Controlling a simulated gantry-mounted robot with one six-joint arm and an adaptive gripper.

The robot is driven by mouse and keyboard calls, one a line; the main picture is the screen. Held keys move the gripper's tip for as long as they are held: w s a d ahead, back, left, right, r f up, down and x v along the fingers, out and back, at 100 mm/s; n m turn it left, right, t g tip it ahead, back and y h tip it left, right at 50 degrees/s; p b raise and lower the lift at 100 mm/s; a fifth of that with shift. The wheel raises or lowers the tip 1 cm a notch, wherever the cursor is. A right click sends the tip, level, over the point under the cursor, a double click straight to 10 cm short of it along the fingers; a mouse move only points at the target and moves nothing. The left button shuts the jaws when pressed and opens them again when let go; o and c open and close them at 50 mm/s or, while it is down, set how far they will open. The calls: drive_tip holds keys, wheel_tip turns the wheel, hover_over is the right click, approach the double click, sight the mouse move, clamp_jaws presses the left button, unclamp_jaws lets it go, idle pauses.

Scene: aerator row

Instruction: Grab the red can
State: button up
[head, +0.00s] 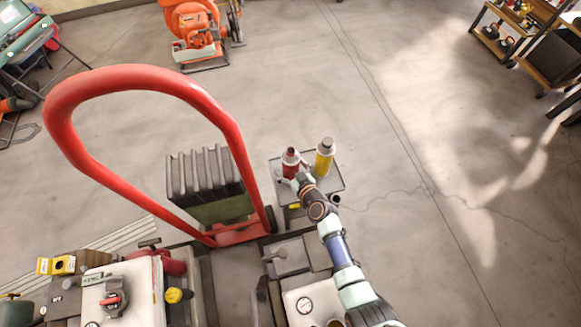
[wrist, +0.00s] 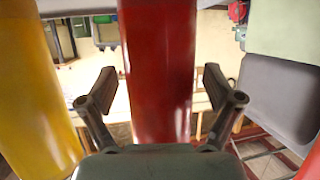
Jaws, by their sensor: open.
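The red can (head: 290,163) stands upright on a small grey tray table (head: 333,187), left of a yellow can (head: 324,158). In the wrist view the red can (wrist: 159,70) fills the middle, ahead of my gripper. My gripper (wrist: 156,90) is open, with one finger on each side of the can and a gap visible on both sides. The yellow can (wrist: 38,90) is close outside the left finger. In the head view my gripper (head: 291,180) is at the red can's near side and hides its lower part.
A red hand truck (head: 232,130) with a dark ribbed block (head: 205,185) stands just left of the tray table. Machines with gauges are in front. An orange machine (head: 195,30) is at the back, and a shelf cart (head: 535,45) at the far right. Floor to the right is clear.

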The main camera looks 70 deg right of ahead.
drive_tip(key=shift+s+a, duration=0.15)
drive_tip(key=shift+c, duration=0.9)
drive_tip(key=c, duration=1.2)
drive_tip(key=shift+o, duration=0.2)
drive_tip(key=shift+r, duration=0.1)
wheel_tip(320, 180, up, 20)
drive_tip(key=p, duration=1.3)
drive_tip(key=shift+p, duration=0.4)
